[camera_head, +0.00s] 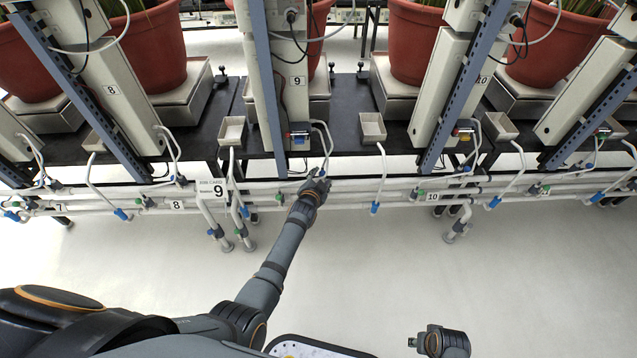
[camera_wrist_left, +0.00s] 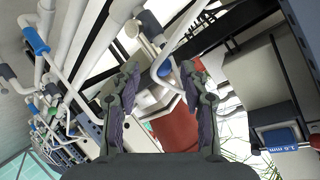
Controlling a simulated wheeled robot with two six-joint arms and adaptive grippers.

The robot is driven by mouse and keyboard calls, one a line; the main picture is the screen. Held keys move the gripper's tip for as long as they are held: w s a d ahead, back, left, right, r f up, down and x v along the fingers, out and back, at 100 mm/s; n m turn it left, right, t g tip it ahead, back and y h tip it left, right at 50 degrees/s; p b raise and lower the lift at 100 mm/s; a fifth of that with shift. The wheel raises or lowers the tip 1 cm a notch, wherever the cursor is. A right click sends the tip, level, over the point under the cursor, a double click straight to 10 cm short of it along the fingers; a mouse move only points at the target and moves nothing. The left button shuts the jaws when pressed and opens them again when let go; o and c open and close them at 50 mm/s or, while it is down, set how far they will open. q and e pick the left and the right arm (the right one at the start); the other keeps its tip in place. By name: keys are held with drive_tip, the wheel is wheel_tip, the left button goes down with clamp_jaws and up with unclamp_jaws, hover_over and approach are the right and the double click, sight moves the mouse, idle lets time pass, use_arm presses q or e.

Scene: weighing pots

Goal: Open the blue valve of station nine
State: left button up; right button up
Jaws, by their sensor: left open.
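My left gripper (camera_head: 318,180) reaches the pipe rail below the post numbered 9 (camera_head: 298,81), and it hides part of the pipes there. In the left wrist view the two fingers of my left gripper (camera_wrist_left: 165,85) stand apart. A small blue valve (camera_wrist_left: 164,68) on a pale bent pipe shows between and beyond the fingertips; I cannot tell whether it touches them. It looks unturned by any grip, with no finger closed on it. Part of my right arm (camera_head: 440,342) shows at the bottom right; its fingers are not clear.
A white sign with 9 (camera_head: 217,190) hangs on the rail at the left. A blue-ended pipe (camera_head: 375,207) stands right of my gripper. A larger blue handle (camera_wrist_left: 35,40) shows in the wrist view. Red pots (camera_head: 415,42) stand behind. The pale floor in front is clear.

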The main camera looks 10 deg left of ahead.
use_arm(q)
drive_tip(key=v, duration=0.4)
idle(0.4)
